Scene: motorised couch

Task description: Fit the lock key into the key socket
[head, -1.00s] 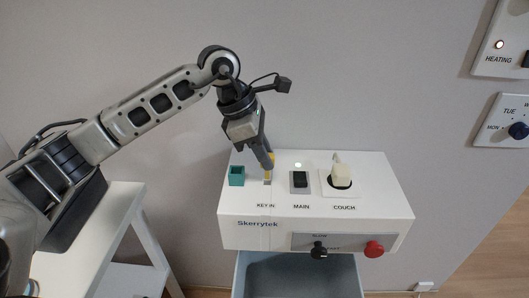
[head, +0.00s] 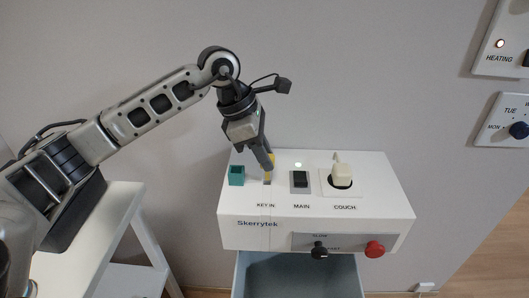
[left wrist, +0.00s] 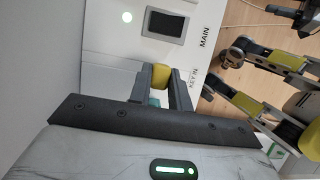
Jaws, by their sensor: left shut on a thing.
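My left gripper (head: 268,164) points down at the KEY IN spot on top of the white control box. It is shut on the yellow lock key (left wrist: 160,76), which shows between the fingers in the left wrist view. In the head view the key is mostly behind the fingers. The key socket (head: 267,181) is a small grey slot area right under the fingertips. The key's lower end is hidden, so I cannot tell whether it sits in the socket or just above it.
On the box (head: 240,212), a teal block (head: 237,176) stands left of the socket. The dark MAIN switch (head: 300,180) and cream COUCH plug (head: 341,175) are to its right. A black knob (head: 319,251) and red button (head: 374,249) are on the front.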

